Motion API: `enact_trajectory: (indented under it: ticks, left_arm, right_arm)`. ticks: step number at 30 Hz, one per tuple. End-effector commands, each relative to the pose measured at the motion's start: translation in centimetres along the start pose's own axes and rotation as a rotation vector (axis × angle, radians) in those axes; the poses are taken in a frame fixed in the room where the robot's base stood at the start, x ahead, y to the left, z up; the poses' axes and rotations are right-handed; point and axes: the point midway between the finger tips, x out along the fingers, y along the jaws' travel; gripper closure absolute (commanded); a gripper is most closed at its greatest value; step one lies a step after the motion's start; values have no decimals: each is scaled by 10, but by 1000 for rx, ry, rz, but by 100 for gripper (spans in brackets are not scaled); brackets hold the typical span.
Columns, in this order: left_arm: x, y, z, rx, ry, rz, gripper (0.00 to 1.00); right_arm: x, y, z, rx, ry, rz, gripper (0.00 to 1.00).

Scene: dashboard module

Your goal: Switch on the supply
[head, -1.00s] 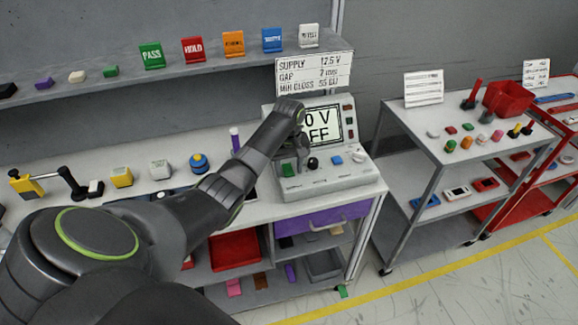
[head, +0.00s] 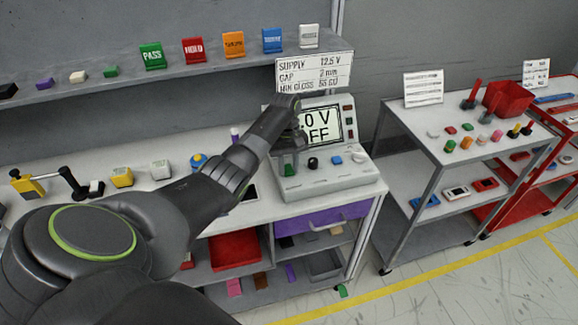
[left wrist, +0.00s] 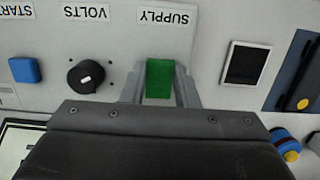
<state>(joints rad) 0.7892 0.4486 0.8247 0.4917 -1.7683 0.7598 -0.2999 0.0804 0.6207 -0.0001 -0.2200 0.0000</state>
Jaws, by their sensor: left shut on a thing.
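The grey supply unit (head: 335,182) stands at the right end of the bench. Its screen (head: 322,124) shows ".0 V" and "FF", with the left part hidden by my arm. A green switch (left wrist: 160,79) sits by the SUPPLY label (left wrist: 165,19) in the left wrist view. My left gripper (left wrist: 160,70) has one finger on each side of the green switch and is shut on it. In the head view my left gripper (head: 290,160) reaches down at the unit's left side. My right gripper is not in view.
A black VOLTS knob (left wrist: 87,75) and a blue START button (left wrist: 24,70) are beside the switch. A sign (head: 314,74) reading SUPPLY 12.5 V stands behind the unit. A black-screened device (left wrist: 245,64) lies close by on the bench. A trolley (head: 445,150) stands at the right.

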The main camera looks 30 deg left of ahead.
Motion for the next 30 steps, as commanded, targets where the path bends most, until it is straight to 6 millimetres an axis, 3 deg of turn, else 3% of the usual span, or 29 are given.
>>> enact_trajectory:
  ticks: [15,29,30]
  left_arm:
    - [2,0,-8,-2,-213,2,96]
    - [-3,0,-7,-1,-245,4,96]
    - [-3,0,-7,-1,-245,4,70]
  right_arm:
    - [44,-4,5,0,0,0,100]
    - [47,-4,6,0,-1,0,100]
    - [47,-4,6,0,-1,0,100]
